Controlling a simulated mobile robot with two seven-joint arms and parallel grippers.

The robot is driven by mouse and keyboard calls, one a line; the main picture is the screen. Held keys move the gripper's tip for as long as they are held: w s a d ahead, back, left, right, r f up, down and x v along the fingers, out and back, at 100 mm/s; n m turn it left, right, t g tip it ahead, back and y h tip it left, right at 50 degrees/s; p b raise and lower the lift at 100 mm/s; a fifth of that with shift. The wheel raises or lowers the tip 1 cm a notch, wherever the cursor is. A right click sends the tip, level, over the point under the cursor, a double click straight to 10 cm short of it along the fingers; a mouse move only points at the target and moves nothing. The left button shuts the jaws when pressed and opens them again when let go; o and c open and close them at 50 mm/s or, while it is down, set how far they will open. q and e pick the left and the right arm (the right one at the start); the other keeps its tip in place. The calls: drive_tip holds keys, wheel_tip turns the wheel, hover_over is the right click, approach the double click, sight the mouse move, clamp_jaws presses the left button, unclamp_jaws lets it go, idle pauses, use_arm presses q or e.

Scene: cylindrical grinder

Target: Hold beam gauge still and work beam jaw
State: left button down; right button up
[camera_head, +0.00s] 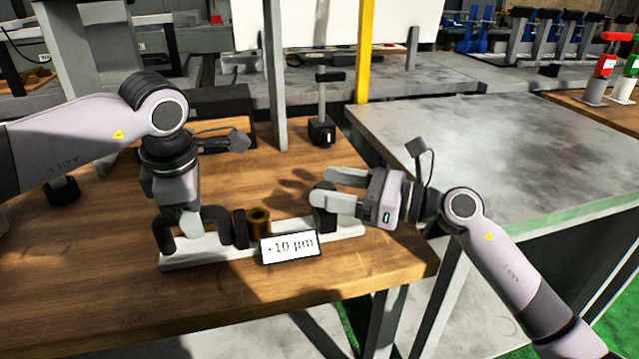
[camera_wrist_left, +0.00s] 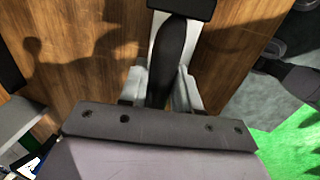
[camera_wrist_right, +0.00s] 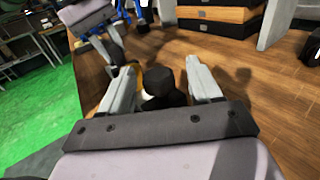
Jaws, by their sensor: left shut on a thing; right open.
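The beam gauge has a white base (camera_head: 195,252) lying on the wooden bench, with a brass cylinder (camera_head: 259,220) on it and a display (camera_head: 289,247) reading +10 µm. My left gripper (camera_wrist_left: 158,88) is shut on the gauge's black handle (camera_wrist_left: 174,50), at the left end of the gauge in the head view; its fingertips are partly hidden there. At the right end stands the black beam jaw (camera_head: 325,218). My right gripper (camera_head: 325,192) is open, its fingers on either side of the jaw's black top (camera_wrist_right: 159,82). I cannot tell whether they touch it.
A black stand (camera_head: 321,130) stands behind the gauge. A grey metal table (camera_head: 480,150) adjoins the bench at right, and a yellow post (camera_head: 364,50) rises behind. The bench's front edge is close to the gauge; bare wood (camera_head: 90,290) lies at front left.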

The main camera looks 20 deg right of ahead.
use_arm(q)
drive_tip(key=shift+d, duration=0.1)
use_arm(e)
drive_tip(key=v, duration=0.9)
use_arm(q)
drive_tip(key=c, duration=0.7)
unclamp_jaws()
use_arm(e)
drive_tip(key=shift+d, duration=0.1)
use_arm(q)
drive_tip(key=r, duration=0.4)
drive_tip(key=s+r, duration=0.1)
drive_tip(key=r, duration=0.3)
drive_tip(key=s+r, duration=0.1)
drive_tip(key=r, duration=0.2)
drive_tip(key=shift+s+r, duration=0.25)
drive_tip(key=shift+r, duration=0.15)
use_arm(e)
drive_tip(key=shift+s, duration=0.1)
